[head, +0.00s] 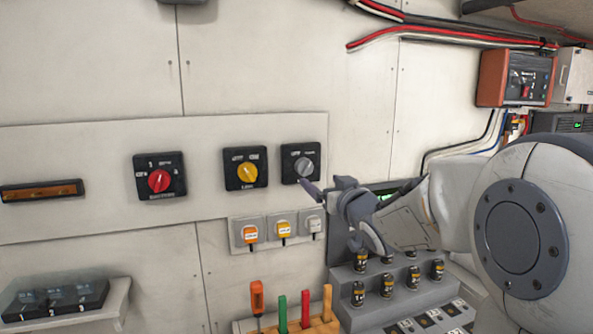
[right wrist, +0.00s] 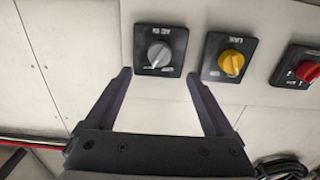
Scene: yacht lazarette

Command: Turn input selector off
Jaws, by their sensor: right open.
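Three square black rotary switches are on a pale wall panel. The right one has a grey knob (head: 304,167), the middle one a yellow knob (head: 246,174), the left one a red knob (head: 159,181). Their labels are too small to read surely; the grey-knobbed one may be the input selector. In the right wrist view the grey knob (right wrist: 159,55) lies beyond and between my fingertips. My right gripper (head: 338,212) is open and empty, just below and right of that switch in the head view, apparently not touching the knob. My left gripper is not in view.
Three sockets with orange, yellow and grey plugs (head: 283,229) sit below the switches. A stepped grey rack (head: 345,290) with several small dark cylinders stands below my right arm. Upright coloured-handled tools (head: 281,313) stand beside it.

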